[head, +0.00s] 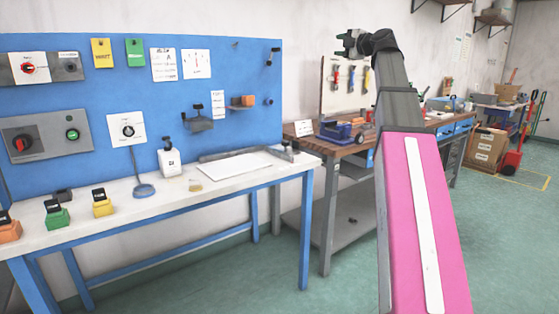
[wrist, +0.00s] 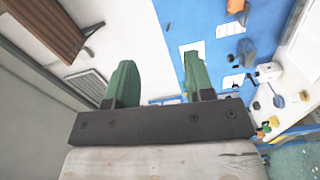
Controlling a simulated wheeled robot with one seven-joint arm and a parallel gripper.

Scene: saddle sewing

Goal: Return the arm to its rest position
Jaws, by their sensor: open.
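My arm (head: 425,220) stands raised at the right of the head view, with its pink and grey links upright and the wrist bent to the left at the top. My gripper (head: 343,44) is at the upper end, in front of the pale wall and above the tool board. In the wrist view its two green fingers (wrist: 158,80) are apart with nothing between them. The gripper touches nothing that I can see.
A wooden workbench (head: 350,150) is behind my arm. The green floor at right is clear.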

